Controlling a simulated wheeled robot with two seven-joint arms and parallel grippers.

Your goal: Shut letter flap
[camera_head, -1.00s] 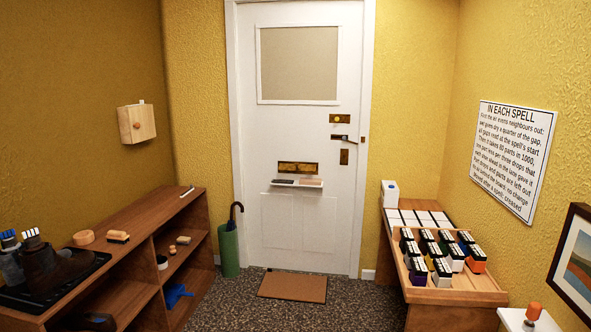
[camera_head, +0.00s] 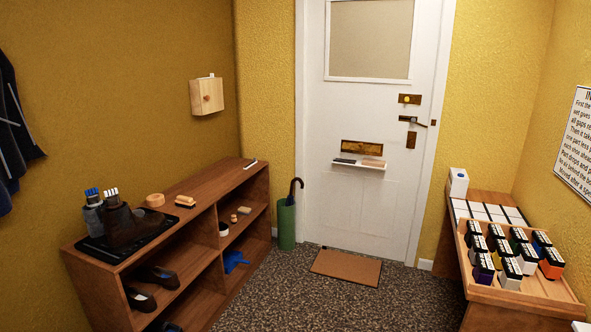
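The brass letter plate (camera_head: 361,147) is set in the white door (camera_head: 345,205) at mid height. From here I cannot tell whether its flap stands open or shut. Just below it a small white ledge (camera_head: 350,166) juts from the door, with a dark flat item (camera_head: 345,161) and a tan flat item (camera_head: 373,163) on it. Neither of my grippers is in view, and nothing of mine touches the door.
A wooden shelf unit (camera_head: 205,210) with shoes and brushes runs along the left wall. A green umbrella stand (camera_head: 287,226) and brown doormat (camera_head: 345,267) are by the door. A bench (camera_head: 447,262) with several bottles stands right. Speckled floor between is clear.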

